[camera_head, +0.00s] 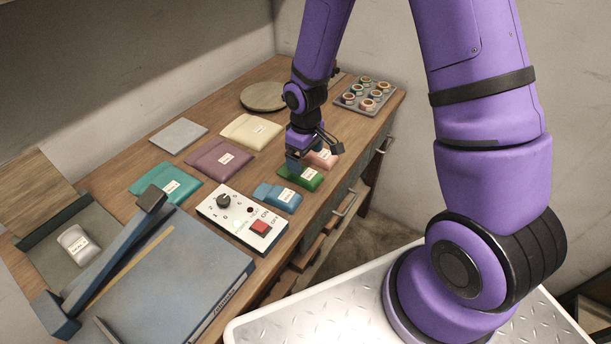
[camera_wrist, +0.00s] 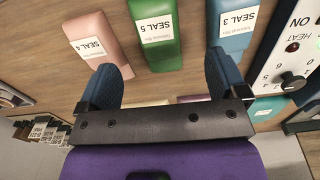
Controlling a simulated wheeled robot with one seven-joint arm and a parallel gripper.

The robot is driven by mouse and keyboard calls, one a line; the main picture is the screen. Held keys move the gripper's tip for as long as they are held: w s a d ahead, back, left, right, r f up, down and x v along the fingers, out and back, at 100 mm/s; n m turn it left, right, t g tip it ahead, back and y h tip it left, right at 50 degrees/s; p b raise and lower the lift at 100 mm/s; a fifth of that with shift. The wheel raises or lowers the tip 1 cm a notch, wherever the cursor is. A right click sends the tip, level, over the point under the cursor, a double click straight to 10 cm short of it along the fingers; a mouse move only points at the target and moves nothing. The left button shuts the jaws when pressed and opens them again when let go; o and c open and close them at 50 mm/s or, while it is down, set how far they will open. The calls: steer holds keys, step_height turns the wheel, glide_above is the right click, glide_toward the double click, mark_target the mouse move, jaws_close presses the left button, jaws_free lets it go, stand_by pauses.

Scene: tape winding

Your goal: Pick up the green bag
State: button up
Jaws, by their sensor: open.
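The green bag (camera_head: 310,180), a small pouch with a white label, lies on the wooden bench near its front edge. In the wrist view the green bag (camera_wrist: 143,20) reads SEAL 5, partly cut off by the top edge. My gripper (camera_head: 313,158) is open and empty, just above and behind the bag in the head view. In the wrist view my gripper (camera_wrist: 163,78) has its two blue fingers spread apart, with the bag's near end between and beyond them. I cannot tell the exact height above the bag.
A pink bag (camera_wrist: 93,38) and a blue bag (camera_wrist: 238,22) flank the green one closely. A control box (camera_head: 240,218) with a dial and red button stands left of the blue bag. Larger teal (camera_head: 152,180), purple (camera_head: 212,161) and cream (camera_head: 252,130) packets lie further left and behind.

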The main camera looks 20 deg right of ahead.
mark_target(305, 172)
steer(key=shift+w+d+f, duration=0.1)
steer(key=shift+f, duration=1.75)
steer(key=shift+w+f, duration=0.1)
steer(key=shift+f, duration=1.75)
steer(key=shift+c, duration=0.4)
steer(key=c, duration=0.9)
